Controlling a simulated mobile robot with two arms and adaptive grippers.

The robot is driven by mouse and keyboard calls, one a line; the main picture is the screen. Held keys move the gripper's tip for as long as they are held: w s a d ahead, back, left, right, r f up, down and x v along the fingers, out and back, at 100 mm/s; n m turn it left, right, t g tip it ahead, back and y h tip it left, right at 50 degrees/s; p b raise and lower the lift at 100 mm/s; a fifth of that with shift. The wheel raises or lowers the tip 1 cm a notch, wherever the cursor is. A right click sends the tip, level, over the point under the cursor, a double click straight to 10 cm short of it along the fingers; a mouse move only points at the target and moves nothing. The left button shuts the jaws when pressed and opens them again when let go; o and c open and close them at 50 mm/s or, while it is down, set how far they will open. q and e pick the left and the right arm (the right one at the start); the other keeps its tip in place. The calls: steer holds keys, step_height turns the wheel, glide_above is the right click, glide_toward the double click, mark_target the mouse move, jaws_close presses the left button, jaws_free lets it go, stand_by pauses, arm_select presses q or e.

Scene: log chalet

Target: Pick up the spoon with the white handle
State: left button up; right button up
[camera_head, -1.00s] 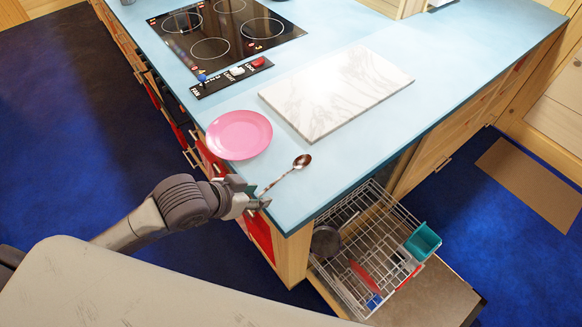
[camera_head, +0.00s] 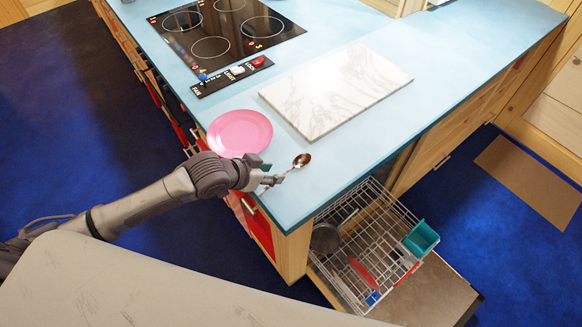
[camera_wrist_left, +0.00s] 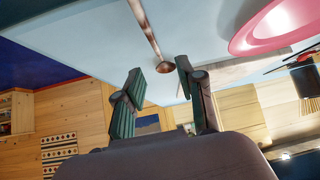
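The spoon (camera_head: 301,161) lies on the blue countertop near its front corner, bowl pointing away from me. Its handle is mostly hidden behind my left gripper (camera_head: 273,180) in the head view. In the left wrist view the spoon (camera_wrist_left: 150,32) shows its bowl near the fingertips and its pale metallic handle running to the top edge. My left gripper's fingers (camera_wrist_left: 160,68) are apart, with nothing clamped between them. The gap between fingers and spoon is hard to judge. My right gripper is not in view.
A pink plate (camera_head: 240,133) sits just behind the gripper. A white marble board (camera_head: 336,92) lies to the right, and a black cooktop (camera_head: 222,38) farther back. Below the counter edge, an open dishwasher rack (camera_head: 365,245) holds several items. Counter right of the spoon is clear.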

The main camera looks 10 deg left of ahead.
mark_target(285, 174)
arm_select(q)
steer(key=p+x, duration=0.1)
steer(key=x, duration=0.4)
steer(key=shift+s, duration=0.1)
jaws_close()
